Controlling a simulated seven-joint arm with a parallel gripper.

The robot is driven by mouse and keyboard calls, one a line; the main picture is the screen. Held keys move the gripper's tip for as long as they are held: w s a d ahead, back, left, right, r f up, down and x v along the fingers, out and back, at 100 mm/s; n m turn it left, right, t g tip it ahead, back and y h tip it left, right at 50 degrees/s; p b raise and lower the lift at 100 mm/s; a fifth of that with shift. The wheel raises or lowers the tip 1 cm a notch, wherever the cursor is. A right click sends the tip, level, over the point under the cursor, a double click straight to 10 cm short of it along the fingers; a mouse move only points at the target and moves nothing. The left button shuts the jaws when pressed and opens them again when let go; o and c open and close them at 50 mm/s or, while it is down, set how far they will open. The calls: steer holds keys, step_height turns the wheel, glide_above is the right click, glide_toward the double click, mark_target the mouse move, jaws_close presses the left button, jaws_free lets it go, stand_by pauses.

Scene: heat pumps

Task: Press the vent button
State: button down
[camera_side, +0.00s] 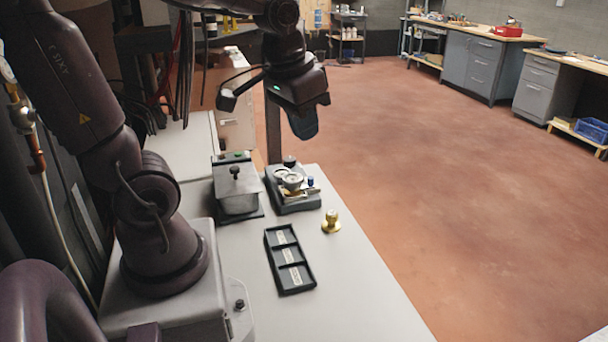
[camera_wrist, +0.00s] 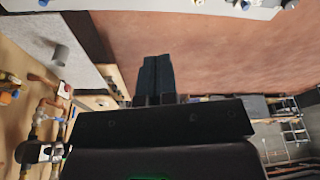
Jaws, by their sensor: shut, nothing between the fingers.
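My gripper (camera_side: 303,126) hangs above the far end of the bench, with its fingers pointing down, in the side view. It is beyond and above the black unit, apart from it. In the wrist view the two dark fingers (camera_wrist: 155,75) are together, with nothing between them. I cannot clearly identify the vent button. A grey box with a black knob (camera_side: 236,176) stands on the bench, with small green and red spots at its back edge. To its right is a black unit (camera_side: 292,201) carrying round silver parts and a blue piece.
A black three-compartment tray (camera_side: 268,240) with pale labels lies nearer on the bench (camera_side: 345,290). A brass fitting (camera_side: 331,221) stands to its right. The bench's near right part is clear. Pipes with valves (camera_wrist: 48,125) show at the left of the wrist view.

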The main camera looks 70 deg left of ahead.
steer(key=w+a+f+m+g, duration=0.1)
steer(key=w+a+f, duration=0.2)
steer(key=a, duration=0.7)
steer(key=w+a+f+m+g, duration=0.1)
steer(key=w+a+f, duration=0.1)
steer(key=a+f, duration=0.4)
steer(key=w+a+f+m, duration=0.1)
steer(key=w+a+f, duration=0.2)
steer(key=a, duration=1.2)
step_height(320, 180, down, 2)
steer(key=shift+w+a+g+h, duration=0.3)
steer(key=shift+a+g+h, duration=0.1)
steer(key=shift+f, duration=0.1)
step_height(320, 180, down, 14)
steer(key=shift+r, duration=0.1)
